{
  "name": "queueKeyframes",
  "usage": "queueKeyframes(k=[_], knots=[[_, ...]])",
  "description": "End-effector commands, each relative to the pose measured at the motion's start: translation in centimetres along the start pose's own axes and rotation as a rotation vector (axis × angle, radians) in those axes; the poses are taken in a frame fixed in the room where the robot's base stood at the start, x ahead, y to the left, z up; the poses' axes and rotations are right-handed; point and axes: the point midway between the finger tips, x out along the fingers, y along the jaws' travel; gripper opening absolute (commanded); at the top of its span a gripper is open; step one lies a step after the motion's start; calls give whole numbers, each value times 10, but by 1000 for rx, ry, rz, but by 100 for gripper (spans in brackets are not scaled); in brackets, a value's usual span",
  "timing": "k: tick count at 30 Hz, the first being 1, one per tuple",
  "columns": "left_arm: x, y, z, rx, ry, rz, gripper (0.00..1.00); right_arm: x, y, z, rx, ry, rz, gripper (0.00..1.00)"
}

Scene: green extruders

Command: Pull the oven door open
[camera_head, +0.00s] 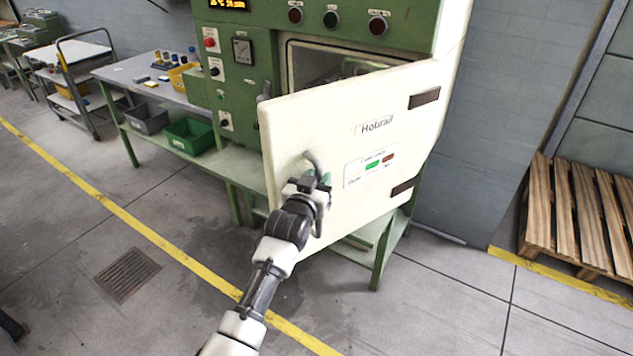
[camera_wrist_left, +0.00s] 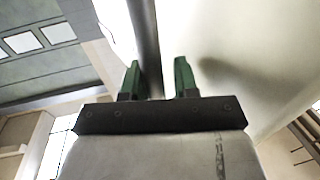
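The cream oven door (camera_head: 330,130) is hinged on its right side and stands partly open, swung out from the green oven (camera_head: 240,70). Its grey curved handle (camera_head: 313,160) is near the free left edge. My left gripper (camera_head: 318,182) is at the handle's lower part and hides some of it. In the left wrist view, the gripper's two green fingers (camera_wrist_left: 158,82) stand apart, with the dark handle bar (camera_wrist_left: 146,40) between them, nearer the left finger. A gap shows on the bar's right side. My right gripper is not in view.
The oven stands on a green table. A workbench (camera_head: 135,72) with a grey bin (camera_head: 147,118) and a green bin (camera_head: 190,136) is at left. A wooden pallet (camera_head: 580,215) lies at right. The floor in front is clear.

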Motion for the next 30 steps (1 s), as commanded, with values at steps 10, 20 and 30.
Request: queueKeyframes(k=[10,20,30], knots=[[-35,0,2,-2,1,0,29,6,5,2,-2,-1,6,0],[-91,-2,2,0,-1,-2,29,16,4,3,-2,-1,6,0],[-110,-2,0,0,0,-2,29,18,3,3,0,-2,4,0]])
